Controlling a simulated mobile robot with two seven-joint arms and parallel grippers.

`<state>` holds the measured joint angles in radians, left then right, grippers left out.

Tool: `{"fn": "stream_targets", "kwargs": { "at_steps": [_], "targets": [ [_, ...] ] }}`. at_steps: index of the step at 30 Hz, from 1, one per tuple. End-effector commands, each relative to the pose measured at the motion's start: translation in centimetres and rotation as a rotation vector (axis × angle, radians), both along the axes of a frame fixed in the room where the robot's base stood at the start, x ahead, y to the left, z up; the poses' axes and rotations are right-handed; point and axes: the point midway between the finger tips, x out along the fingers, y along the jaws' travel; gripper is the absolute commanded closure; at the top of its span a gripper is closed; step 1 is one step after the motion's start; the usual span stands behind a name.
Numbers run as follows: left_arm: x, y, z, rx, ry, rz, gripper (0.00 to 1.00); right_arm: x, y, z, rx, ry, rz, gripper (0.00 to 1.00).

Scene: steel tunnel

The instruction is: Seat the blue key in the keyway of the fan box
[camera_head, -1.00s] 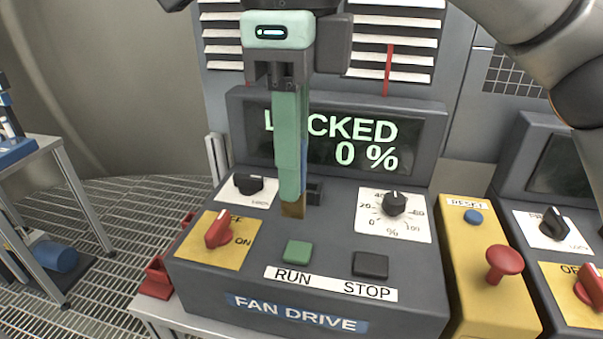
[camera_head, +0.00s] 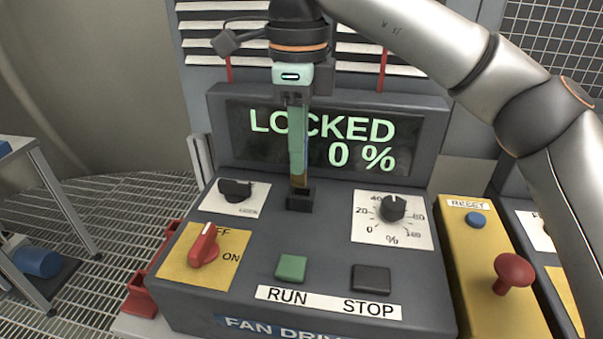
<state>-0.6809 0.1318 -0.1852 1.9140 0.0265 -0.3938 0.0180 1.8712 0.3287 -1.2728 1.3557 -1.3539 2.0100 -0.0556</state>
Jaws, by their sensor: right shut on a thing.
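The fan box (camera_head: 330,240) is a dark grey console marked FAN DRIVE, with a screen reading LOCKED 0 %. Its keyway (camera_head: 301,203) is a small black block on the sloped top, between the two knob plates. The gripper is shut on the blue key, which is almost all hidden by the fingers. My left gripper is out of view.
A black knob (camera_head: 236,189) and a red OFF/ON switch (camera_head: 203,247) sit left of the keyway. A dial (camera_head: 393,208) is at its right. RUN (camera_head: 291,268) and STOP (camera_head: 371,278) buttons lie in front. A yellow reset box (camera_head: 492,270) stands at right, under my right arm.

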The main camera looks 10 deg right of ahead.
Motion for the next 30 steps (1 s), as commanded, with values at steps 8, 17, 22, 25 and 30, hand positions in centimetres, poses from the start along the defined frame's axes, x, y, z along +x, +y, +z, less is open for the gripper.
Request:
{"fn": "stream_targets", "kwargs": {
  "at_steps": [8,17,22,25,30],
  "targets": [
    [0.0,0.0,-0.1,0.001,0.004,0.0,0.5,1.5,-0.6,-1.9,0.001,-0.001,-0.001,1.0],
    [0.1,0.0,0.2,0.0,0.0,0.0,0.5,2.1,-0.9,-5.6,0.001,0.0,0.001,1.0],
    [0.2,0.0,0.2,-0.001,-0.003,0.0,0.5,2.1,-0.8,-5.7,0.001,-0.002,0.0,1.0],
    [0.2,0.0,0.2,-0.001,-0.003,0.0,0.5,2.1,-0.8,-5.7,0.001,-0.002,0.0,1.0],
    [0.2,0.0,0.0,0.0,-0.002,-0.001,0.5,2.1,-0.8,-6.0,0.001,-0.001,0.0,0.77]
  ]
}}
